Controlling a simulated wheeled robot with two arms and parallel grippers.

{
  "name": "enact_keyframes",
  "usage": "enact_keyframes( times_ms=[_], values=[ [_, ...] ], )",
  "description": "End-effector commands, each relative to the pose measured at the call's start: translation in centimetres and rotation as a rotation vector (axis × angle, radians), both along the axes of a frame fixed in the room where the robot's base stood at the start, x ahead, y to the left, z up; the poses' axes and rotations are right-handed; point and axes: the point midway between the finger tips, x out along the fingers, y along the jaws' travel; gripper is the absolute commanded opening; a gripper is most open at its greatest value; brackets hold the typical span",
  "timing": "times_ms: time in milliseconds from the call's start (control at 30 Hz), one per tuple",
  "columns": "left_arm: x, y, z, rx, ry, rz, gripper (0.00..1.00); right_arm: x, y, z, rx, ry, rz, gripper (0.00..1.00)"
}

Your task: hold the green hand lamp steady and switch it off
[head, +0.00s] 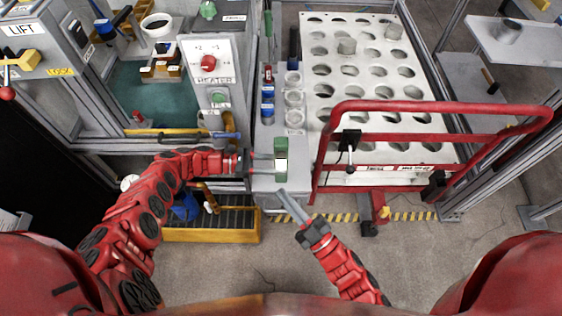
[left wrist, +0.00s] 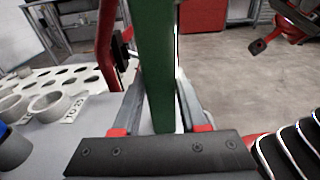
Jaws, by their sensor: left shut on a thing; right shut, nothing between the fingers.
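The green hand lamp (head: 281,147) is upright at the front end of the narrow grey bench, with a bright white patch on its lower part. My left gripper (head: 268,163) is shut on it from the left. In the left wrist view the green lamp body (left wrist: 153,60) stands between the two fingers (left wrist: 158,115); its top is cut off by the picture edge. I cannot see a switch clearly. My right gripper (head: 286,200) is shut and empty, just below and to the right of the lamp, apart from it.
A red tubular cart frame (head: 430,107) stands close on the right, before a white rack with round holes (head: 355,95). Grey rings (head: 293,98) and blue-capped items (head: 267,93) sit on the bench behind the lamp. A grey heater panel (head: 208,65) is at left. Open floor lies in front.

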Motion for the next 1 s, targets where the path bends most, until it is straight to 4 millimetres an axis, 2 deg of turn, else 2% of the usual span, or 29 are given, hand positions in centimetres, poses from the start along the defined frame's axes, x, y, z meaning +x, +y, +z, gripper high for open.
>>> enact_keyframes(
  times_ms=[100,267,700,833,1000],
  values=[
    [0.0,0.0,0.0,0.0,0.0,0.0,0.02,0.0,0.2,-1.0,-0.034,0.028,0.0,0.0],
    [0.0,0.0,0.0,0.0,0.0,-0.001,0.02,0.9,0.2,-1.1,-0.036,0.031,0.0,0.0],
    [0.0,0.0,0.0,0.0,0.0,0.0,0.02,6.9,0.3,-0.9,-0.034,0.026,0.002,0.0],
    [0.0,0.0,0.0,0.0,0.0,0.0,0.02,8.2,0.2,-1.1,-0.034,0.03,0.001,0.0],
    [0.0,0.0,0.0,0.0,0.0,0.0,0.02,8.7,0.2,-1.0,-0.033,0.029,0.0,0.0]
  ],
)
